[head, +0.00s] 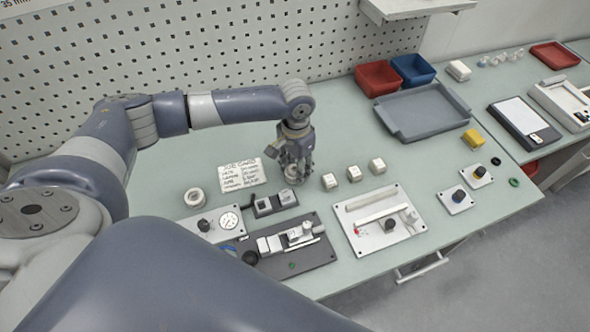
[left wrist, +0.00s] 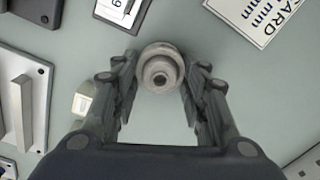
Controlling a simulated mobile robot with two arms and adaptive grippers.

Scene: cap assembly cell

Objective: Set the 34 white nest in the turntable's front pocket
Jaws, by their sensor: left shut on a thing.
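My left gripper (head: 294,170) points down over the bench, just right of the written card. Its fingers are shut on a round, pale stepped piece (left wrist: 160,70) with a dark centre hole; this also shows low between the fingers in the head view (head: 292,174). I can read no number on it. In the left wrist view the gripper (left wrist: 160,85) has one finger on each side of the piece. Another white ring (head: 194,197) lies left of the card. I cannot clearly pick out a turntable or its front pocket. My right gripper is not in view.
Several white blocks (head: 353,173) stand right of the gripper. A small black fixture (head: 263,208), a gauge panel (head: 208,236) and a dark plate (head: 318,258) lie in front. A white plate with a knob (head: 373,243) is right. A grey tray (head: 432,128) is farther back.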

